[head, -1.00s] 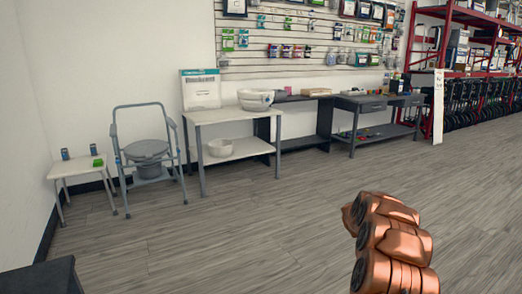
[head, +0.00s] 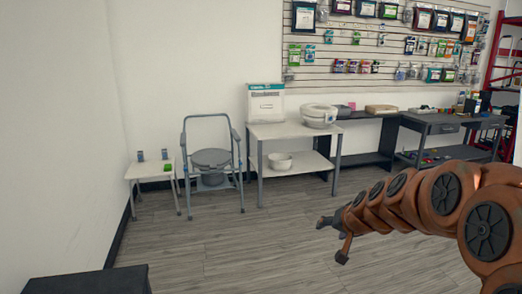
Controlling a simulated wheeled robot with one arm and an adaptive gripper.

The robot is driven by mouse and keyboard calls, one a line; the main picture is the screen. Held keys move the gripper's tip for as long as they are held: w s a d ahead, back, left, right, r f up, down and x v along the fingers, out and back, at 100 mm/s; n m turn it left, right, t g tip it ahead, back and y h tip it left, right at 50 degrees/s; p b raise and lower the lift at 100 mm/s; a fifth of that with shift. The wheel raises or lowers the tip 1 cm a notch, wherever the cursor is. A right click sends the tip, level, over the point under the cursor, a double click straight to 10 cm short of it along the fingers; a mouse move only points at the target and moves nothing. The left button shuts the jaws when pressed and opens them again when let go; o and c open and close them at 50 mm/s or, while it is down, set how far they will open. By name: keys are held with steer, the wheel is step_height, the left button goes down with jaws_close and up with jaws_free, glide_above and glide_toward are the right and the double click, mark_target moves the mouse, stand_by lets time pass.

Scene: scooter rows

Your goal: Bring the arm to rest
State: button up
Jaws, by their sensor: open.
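My arm (head: 430,205), copper-orange with dark round joint caps, reaches in from the right edge of the head view toward the middle. At its end my gripper (head: 331,239) points left, with its dark fingers spread apart and nothing between them. It appears over the bare wood-look floor (head: 255,250), in front of the white table, and seems clear of the furniture.
A grey commode chair (head: 212,160), a small white table (head: 150,172) with a green item, and a white two-level table (head: 275,131) line the wall. Dark desks (head: 440,122) stand farther right. A dark surface (head: 85,281) is at lower left.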

steer(key=s+a+r+n+g+p, duration=0.1)
steer(key=s+a+r+g+p, duration=0.15)
steer(key=s, duration=0.35)
steer(key=s+a+r+n+g+p, duration=0.1)
steer(key=s+a, duration=0.2)
steer(key=s, duration=0.3)
steer(key=s+d+r+g+p, duration=0.1)
steer(key=s+g+p, duration=0.1)
steer(key=s, duration=0.8)
steer(key=s+d+r+n+g+h+p, duration=0.1)
steer(key=s+r+g+p, duration=0.1)
steer(key=s, duration=0.8)
steer(key=s+d+r+g+h+p, duration=0.1)
steer(key=s+p, duration=0.3)
steer(key=s, duration=0.7)
steer(key=shift+d+r+n+g, duration=0.35)
steer(key=shift+r+g, duration=0.2)
steer(key=shift+g, duration=0.3)
